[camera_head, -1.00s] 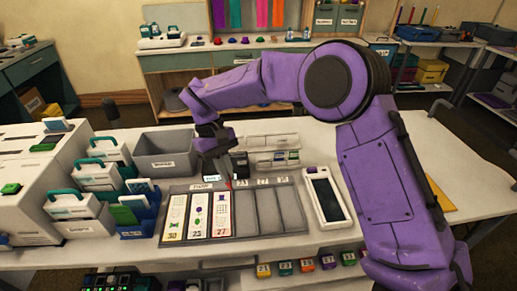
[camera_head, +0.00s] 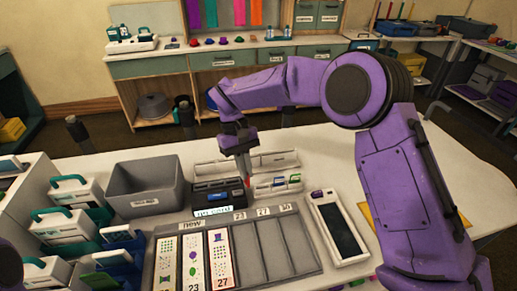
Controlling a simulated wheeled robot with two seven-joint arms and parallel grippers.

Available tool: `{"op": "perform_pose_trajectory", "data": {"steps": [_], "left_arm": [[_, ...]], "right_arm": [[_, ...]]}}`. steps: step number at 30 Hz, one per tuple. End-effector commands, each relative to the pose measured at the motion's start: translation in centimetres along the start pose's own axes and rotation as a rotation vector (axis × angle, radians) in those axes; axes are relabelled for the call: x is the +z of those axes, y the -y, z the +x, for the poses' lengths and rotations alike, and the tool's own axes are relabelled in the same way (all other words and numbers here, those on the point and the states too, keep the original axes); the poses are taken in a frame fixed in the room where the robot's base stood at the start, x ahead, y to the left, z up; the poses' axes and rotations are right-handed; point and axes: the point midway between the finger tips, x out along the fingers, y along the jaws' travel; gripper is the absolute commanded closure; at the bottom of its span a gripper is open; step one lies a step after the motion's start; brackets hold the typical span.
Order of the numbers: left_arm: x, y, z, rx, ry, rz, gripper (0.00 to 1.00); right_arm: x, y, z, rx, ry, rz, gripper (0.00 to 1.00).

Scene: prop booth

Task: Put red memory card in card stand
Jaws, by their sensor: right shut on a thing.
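My right gripper (camera_head: 243,165) points down above the middle of the work table. It is shut on a small, thin red piece (camera_head: 248,182) that looks like the red memory card; only a sliver shows at the fingertips. The tip is beside the right end of a low black holder (camera_head: 217,193) with a white label, which may be the card stand. I cannot tell whether the red piece touches it. White slotted racks (camera_head: 276,161) stand behind and right of the tip. My left gripper is not in view.
A grey sectioned tray (camera_head: 268,248) with several printed strips lies in front. A grey bin (camera_head: 145,189) stands left, and a white handheld device (camera_head: 338,228) lies right. White cases with teal handles (camera_head: 62,212) crowd the left side.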

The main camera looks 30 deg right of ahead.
Motion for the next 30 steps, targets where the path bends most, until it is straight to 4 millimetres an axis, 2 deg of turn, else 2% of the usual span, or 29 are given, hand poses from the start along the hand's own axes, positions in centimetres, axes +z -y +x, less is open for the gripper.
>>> {"op": "perform_pose_trajectory", "data": {"steps": [2,5,9,13,16,20,30], "left_arm": [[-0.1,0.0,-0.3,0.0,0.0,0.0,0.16],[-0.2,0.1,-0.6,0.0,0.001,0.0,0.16],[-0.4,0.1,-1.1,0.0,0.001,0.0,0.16],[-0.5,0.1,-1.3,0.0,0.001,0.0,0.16],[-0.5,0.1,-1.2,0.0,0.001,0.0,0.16],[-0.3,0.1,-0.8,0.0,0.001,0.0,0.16],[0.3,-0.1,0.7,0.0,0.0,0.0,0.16]], "right_arm": [[0.5,-0.5,-0.3,0.048,-0.001,-0.112,1.0],[1.3,-1.6,-0.9,0.159,-0.002,-0.375,1.0],[2.4,-3.1,-1.8,0.34,-0.003,-0.815,1.0],[2.9,-3.9,-2.4,0.457,-0.005,-1.105,1.0],[2.8,-4.0,-2.3,0.487,-0.003,-1.178,1.0],[2.5,-4.0,-1.8,0.487,-0.003,-1.179,1.0],[1.4,-4.0,1.0,0.485,-0.002,-1.175,1.0]]}}
